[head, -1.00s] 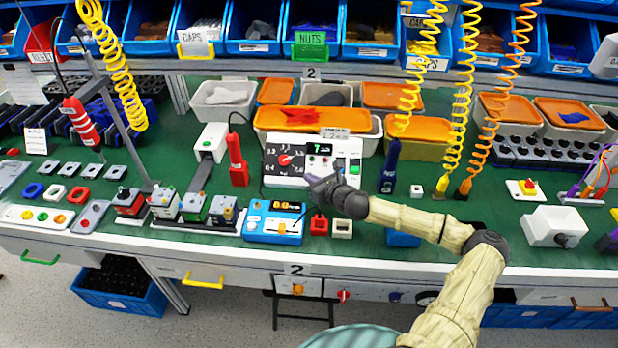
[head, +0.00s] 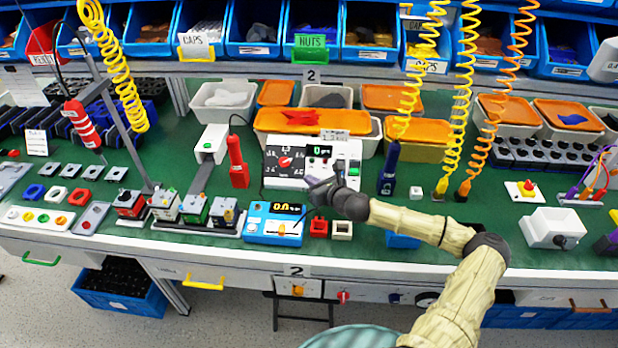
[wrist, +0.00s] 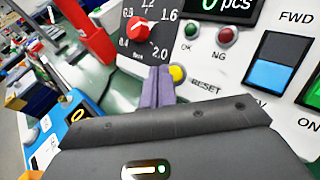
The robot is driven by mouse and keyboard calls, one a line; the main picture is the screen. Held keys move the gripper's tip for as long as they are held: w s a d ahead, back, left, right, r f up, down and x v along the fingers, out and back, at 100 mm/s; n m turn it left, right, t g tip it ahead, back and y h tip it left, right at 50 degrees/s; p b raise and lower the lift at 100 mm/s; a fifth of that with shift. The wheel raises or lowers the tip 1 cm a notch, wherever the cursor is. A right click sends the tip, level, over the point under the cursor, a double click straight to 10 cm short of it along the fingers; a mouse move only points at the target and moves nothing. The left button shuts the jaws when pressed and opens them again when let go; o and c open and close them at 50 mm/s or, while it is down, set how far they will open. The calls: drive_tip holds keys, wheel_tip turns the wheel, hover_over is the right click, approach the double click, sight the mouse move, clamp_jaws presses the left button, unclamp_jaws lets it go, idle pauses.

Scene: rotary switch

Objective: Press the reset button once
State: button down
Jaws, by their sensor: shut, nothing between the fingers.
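The white control box (head: 347,149) stands on the green bench. In the wrist view its yellow reset button (wrist: 178,74) shows above the RESET label, partly covered by my fingertips. The display (wrist: 228,8) reads 0 pcs. My gripper (wrist: 160,75) is shut and empty, its purple-grey fingertips at the left side of the button; I cannot tell whether they touch it. In the head view my gripper (head: 314,184) is at the box's lower front, hiding the button.
A red rotary knob (wrist: 139,28) is just left of my fingertips. Green OK (wrist: 189,31) and red NG lamps (wrist: 228,35) sit above the button, and a blue-and-black FWD rocker switch (wrist: 272,62) to the right. A blue meter (head: 274,222) stands in front.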

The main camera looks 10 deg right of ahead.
drive_tip(key=shift+s+r, duration=0.15)
drive_tip(key=shift+r, duration=0.05)
drive_tip(key=s+r+p, duration=0.1)
drive_tip(key=s+a+r+p, duration=0.1)
drive_tip(key=s+r+p, duration=0.1)
drive_tip(key=shift+s+a+r, duration=0.1)
drive_tip(key=shift+s+r, duration=0.1)
drive_tip(key=shift+r, duration=0.05)
idle(0.5)
idle(0.8)
